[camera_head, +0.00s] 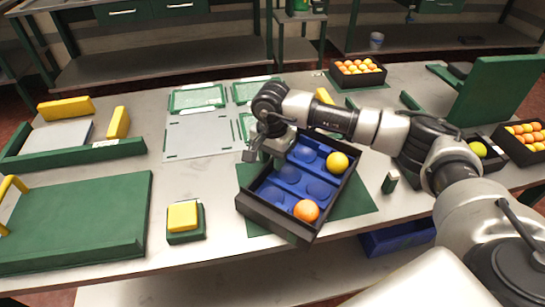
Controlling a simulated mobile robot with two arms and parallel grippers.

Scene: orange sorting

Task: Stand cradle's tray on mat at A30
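A black tray (278,227) with a blue insert of round hollows lies over a dark green mat (352,203) in the middle of the table, turned at an angle to it. An orange (306,211) sits in its near end and a yellow ball (337,162) at its right side; the other hollows I see look empty. My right gripper (266,157) points down at the tray's far left wall, touching or very close to it. Its fingertips are partly hidden, so I cannot tell whether it grips the wall. My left gripper is out of view.
A crate of oranges (357,71) stands at the back, another (523,137) at the right edge. A yellow-topped green block (184,217) stands left of the tray. Green-framed panels (197,97) lie behind. A small green block (390,182) stands right of the mat.

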